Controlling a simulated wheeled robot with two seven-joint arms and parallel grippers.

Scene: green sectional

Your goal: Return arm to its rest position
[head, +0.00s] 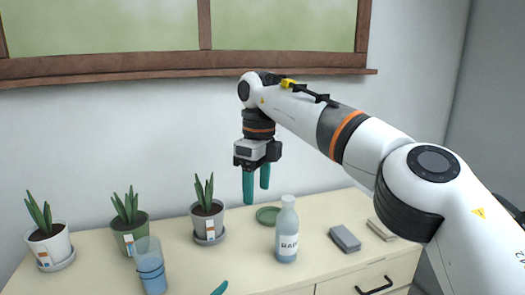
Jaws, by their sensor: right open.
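My right arm (375,140) comes in from the right, raised and bent over the cabinet top. Its right gripper (256,188) points down with two teal fingers apart and nothing between them. It hangs above the cabinet, in the picture just left of the bottle (288,232) and above the green dish (268,215). At the bottom edge a small teal tip (219,288) shows, which looks like a finger of my left gripper. The rest of that gripper is out of the picture.
The cream cabinet (205,262) holds three potted plants (48,244) (130,236) (208,220), a blue-banded glass (150,266), a grey block (344,238) and a flat stack (381,229). A wooden window sill (120,70) runs along the wall behind.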

